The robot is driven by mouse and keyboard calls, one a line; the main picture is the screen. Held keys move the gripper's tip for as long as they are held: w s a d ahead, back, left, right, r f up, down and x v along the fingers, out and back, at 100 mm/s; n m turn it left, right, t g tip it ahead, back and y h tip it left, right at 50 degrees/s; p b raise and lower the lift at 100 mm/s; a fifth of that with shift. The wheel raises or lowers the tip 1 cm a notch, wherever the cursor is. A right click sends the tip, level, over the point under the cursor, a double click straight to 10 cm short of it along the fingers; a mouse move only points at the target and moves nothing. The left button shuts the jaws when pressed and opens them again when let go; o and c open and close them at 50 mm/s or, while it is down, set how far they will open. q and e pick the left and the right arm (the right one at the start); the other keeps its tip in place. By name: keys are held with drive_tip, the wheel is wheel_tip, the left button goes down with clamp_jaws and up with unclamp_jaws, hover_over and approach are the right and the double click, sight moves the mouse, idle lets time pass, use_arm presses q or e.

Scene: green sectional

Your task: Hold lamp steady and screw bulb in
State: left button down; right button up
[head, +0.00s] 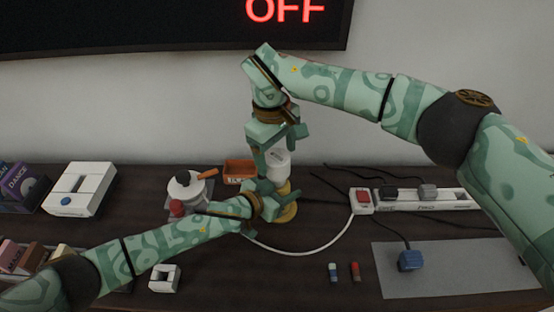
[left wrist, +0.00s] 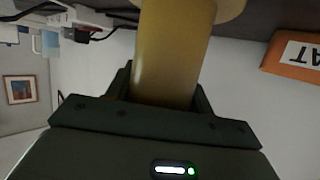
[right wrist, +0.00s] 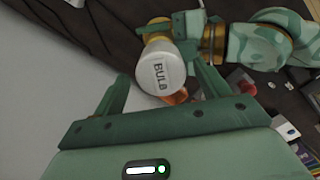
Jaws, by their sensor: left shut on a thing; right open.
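The lamp (head: 288,213) is a yellow stand with a round foot on the dark table. My left gripper (head: 272,198) is shut on its yellow stem (left wrist: 172,50), which fills the jaws in the left wrist view. The white bulb (head: 279,158), marked BULB, is upright at the lamp's top. In the right wrist view the bulb (right wrist: 164,70) shows between my right gripper's open fingers (right wrist: 160,88). The right gripper (head: 273,148) is above and around the bulb from the head view. Whether its fingers touch the bulb, and how the bulb is seated, I cannot tell.
A white cord runs right to a red switch (head: 362,199) by a power strip (head: 430,204). A blue plug (head: 409,261) lies on a grey mat (head: 460,275). The wall screen reads OFF (head: 285,11).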

use_arm(q)
drive_tip(key=shift+r, duration=0.1)
use_arm(e)
drive_tip(key=shift+r, duration=0.4)
drive_tip(key=shift+o, duration=0.6)
